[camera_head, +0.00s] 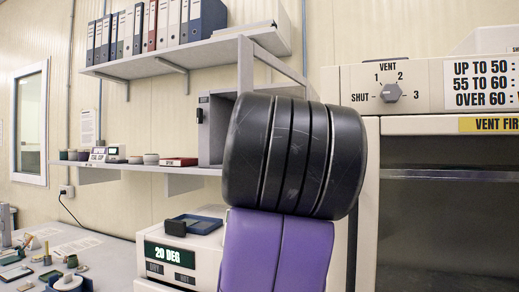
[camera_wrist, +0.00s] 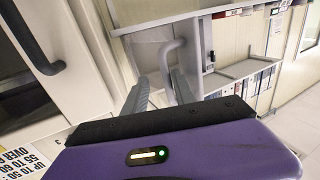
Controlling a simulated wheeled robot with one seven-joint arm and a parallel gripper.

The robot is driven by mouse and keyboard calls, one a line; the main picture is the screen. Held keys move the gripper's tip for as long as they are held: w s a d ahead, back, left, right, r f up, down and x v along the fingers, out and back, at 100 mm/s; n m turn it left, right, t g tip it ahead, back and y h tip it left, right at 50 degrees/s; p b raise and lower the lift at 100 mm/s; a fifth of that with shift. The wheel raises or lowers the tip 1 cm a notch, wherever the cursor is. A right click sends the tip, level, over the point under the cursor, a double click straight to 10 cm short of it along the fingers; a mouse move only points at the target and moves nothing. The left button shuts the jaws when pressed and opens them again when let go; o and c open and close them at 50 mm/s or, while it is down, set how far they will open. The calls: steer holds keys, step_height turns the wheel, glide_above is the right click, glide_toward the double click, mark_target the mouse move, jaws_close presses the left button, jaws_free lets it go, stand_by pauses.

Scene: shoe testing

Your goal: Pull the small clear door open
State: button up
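A light, pale panel (camera_wrist: 148,62) with a grey bent handle (camera_wrist: 176,46) shows ahead of my gripper in the wrist view. It looks like the small clear door, but I cannot tell how clear it is or whether it is shut. My gripper (camera_wrist: 160,78) has its two grey fingers apart, with the handle's lower end at the gap between their tips. I cannot tell whether either finger touches the handle. In the head view my black and purple arm fills the middle, and my fingers and the handle are hidden.
A white oven (camera_head: 350,82) with a vent knob (camera_head: 390,93) and a dark front stands right. Wall shelves (camera_head: 190,56) hold binders. A "20 DEG" device (camera_head: 170,254) and a cluttered bench (camera_head: 105,255) lie left.

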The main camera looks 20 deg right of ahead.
steer(key=shift+s+a, duration=0.1)
steer(key=b+v, duration=0.2)
steer(key=v, duration=0.5)
steer(key=shift+s, duration=0.3)
steer(key=shift+a, duration=0.1)
